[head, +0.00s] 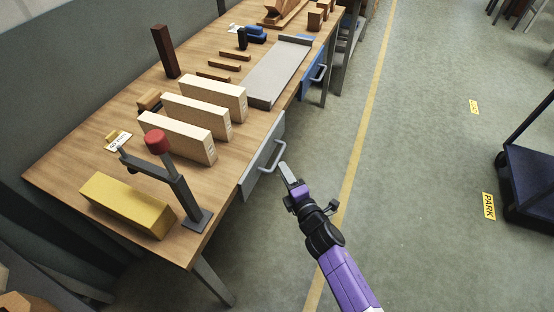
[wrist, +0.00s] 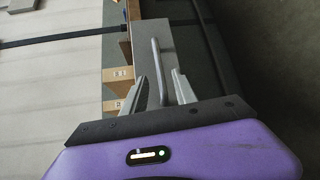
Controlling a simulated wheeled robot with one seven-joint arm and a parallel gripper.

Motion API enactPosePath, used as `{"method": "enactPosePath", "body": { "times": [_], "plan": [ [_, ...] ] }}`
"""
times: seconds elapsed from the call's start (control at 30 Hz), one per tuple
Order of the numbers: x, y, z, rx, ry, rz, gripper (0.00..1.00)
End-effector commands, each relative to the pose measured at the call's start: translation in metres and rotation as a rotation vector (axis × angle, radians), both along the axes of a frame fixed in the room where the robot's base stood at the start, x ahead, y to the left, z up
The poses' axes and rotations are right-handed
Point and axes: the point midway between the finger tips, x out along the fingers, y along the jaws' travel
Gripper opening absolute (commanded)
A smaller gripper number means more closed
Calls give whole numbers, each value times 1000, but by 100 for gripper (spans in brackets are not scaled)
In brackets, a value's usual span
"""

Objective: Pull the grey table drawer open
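The grey table drawer (head: 262,158) is set in the near side of the wooden table, and its front looks flush or nearly so. Its bar handle (head: 272,158) stands out from the front. My gripper (head: 285,167) is just to the right of the handle in the head view. In the wrist view the grey drawer front (wrist: 154,52) is ahead, and the handle (wrist: 158,70) runs in between the two fingers of my gripper (wrist: 158,84). The fingers are apart, with gaps visible on both sides of the handle. The inside of the drawer is hidden.
The wooden table (head: 75,158) carries pale blocks (head: 188,138), a yellow block (head: 128,205), a clamp stand with a red knob (head: 156,141) and a grey tray (head: 275,75). A blue drawer (head: 313,75) is farther along. The floor to the right is clear up to a dark cart (head: 530,180).

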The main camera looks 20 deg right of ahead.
Motion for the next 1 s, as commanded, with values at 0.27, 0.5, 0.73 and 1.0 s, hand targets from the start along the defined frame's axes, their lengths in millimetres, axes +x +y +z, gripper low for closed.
{"method": "enactPosePath", "body": {
  "times": [0.27,0.5,0.73,1.0],
  "plan": [
    [40,0,-6,3,-3,0,34],
    [66,0,-10,5,-2,1,34],
    [72,0,-9,6,-1,-1,34],
    [72,0,-9,6,-1,-1,13]
  ]
}}
